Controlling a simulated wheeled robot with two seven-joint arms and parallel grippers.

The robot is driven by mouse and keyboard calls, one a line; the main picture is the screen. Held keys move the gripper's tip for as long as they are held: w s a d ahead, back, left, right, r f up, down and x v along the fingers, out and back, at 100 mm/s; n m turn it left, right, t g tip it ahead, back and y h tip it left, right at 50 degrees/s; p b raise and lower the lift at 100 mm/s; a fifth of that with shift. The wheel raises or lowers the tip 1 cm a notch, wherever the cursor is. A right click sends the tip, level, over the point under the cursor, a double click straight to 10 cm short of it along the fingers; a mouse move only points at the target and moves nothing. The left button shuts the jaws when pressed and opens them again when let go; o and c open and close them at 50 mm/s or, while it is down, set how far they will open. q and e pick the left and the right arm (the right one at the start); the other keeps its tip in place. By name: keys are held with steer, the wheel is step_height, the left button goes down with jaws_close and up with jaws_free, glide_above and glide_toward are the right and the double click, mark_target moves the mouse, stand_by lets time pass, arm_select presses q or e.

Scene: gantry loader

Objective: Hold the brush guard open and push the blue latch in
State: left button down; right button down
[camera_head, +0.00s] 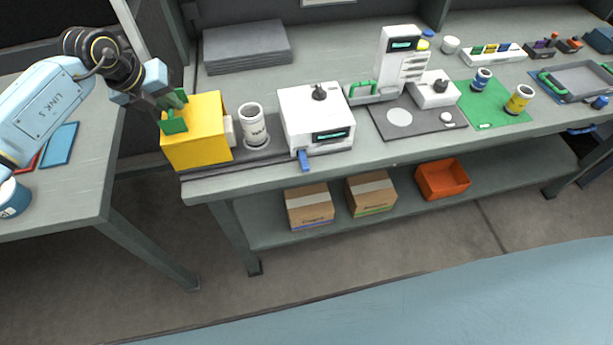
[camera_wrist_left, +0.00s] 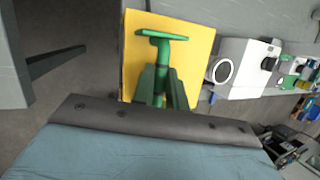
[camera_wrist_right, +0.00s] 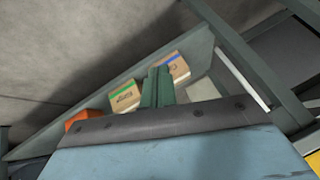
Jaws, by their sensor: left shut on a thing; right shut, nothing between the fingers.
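The yellow box-shaped guard (camera_head: 195,135) stands at the left end of the bench and fills the middle of the left wrist view (camera_wrist_left: 195,45). A green T-shaped handle (camera_wrist_left: 161,37) is on its face. My left gripper (camera_head: 172,104) is shut on the handle's stem, with its green fingers either side in the left wrist view (camera_wrist_left: 163,72). The blue latch (camera_head: 304,160) sticks out low on the front of the white machine (camera_head: 310,105). My right gripper (camera_wrist_right: 157,72) is shut and empty, in front of the lower shelf. It is out of the head view.
A white canister (camera_head: 253,126) stands between the guard and the machine. Dark grey slabs (camera_head: 247,46) lie behind. Two cardboard boxes (camera_head: 310,206) and an orange bin (camera_head: 443,179) sit on the lower shelf. The floor in front of the bench is open.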

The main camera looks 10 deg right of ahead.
mark_target(307, 169)
arm_select(q)
steer(key=shift+a, duration=0.1)
arm_select(e)
steer(key=w+a+r+m+t+h, duration=0.15)
steer(key=w+r+m+t, duration=0.3)
steer(key=r, duration=0.45)
steer(key=w+a+r+m+t, duration=0.25)
steer(key=w+r+m, duration=0.3)
steer(key=r, duration=0.45)
steer(key=w+a+r+m+t+h, duration=0.15)
steer(key=w+r+m+t, duration=0.3)
steer(key=r, duration=0.45)
steer(key=shift+m+y, duration=0.35)
steer(key=shift+y, duration=0.05)
steer(key=w, duration=1.3)
steer(key=shift+r, duration=0.1)
steer(key=shift+w, duration=1.6)
arm_select(q)
steer(key=shift+s, duration=0.15)
arm_select(e)
steer(key=shift+r, duration=0.1)
steer(key=s, duration=1.4)
steer(key=shift+s, duration=0.25)
